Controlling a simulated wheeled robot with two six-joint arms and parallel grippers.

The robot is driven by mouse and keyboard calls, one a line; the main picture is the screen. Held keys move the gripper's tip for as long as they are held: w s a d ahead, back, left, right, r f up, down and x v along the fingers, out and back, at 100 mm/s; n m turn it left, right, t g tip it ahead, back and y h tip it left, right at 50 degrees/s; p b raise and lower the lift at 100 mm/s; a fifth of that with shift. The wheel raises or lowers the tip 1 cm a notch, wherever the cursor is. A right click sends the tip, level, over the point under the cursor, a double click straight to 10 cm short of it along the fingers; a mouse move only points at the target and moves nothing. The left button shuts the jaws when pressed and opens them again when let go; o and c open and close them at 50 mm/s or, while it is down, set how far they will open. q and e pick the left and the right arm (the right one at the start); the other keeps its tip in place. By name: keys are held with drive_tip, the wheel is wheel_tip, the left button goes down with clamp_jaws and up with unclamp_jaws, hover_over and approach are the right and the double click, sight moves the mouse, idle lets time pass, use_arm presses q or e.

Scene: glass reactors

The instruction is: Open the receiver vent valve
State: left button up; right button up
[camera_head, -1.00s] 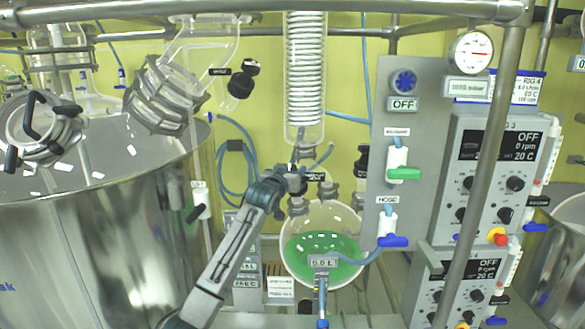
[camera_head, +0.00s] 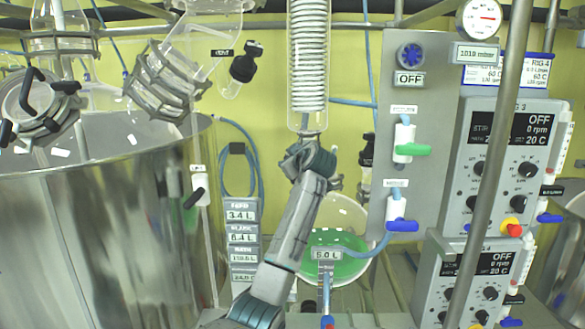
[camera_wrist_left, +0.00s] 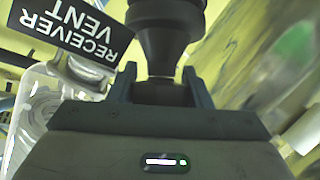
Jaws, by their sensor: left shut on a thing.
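The receiver vent valve shows in the left wrist view as a black, round-bodied part (camera_wrist_left: 166,38) with a narrowing neck. A black tag (camera_wrist_left: 82,38) reading RECEIVER VENT is beside it. My left gripper (camera_wrist_left: 160,90) is shut on the neck, with one finger on each side. In the head view my left wrist (camera_head: 312,162) is just below the coiled glass condenser and above the receiver flask; it hides the fingertips and the valve. The round receiver flask (camera_head: 345,264) holds green liquid. My right gripper is not in view.
A grey panel (camera_head: 386,262) with green-handled (camera_head: 412,150) and blue-handled (camera_head: 401,225) valves stands right of my arm. The glass condenser (camera_head: 308,70) hangs directly above. A large steel vessel (camera_head: 90,230) fills the left. A metal post (camera_head: 487,170) crosses the right side.

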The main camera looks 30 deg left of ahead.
use_arm(q)
drive_tip(key=shift+s+f+n+g+b, duration=0.15)
drive_tip(key=shift+n+g+b, duration=0.4)
drive_tip(key=shift+n+g, duration=1.15)
drive_tip(key=o, duration=1)
drive_tip(key=b+v, duration=0.3)
drive_tip(key=v, duration=0.7)
drive_tip(key=shift+d+b, duration=0.4)
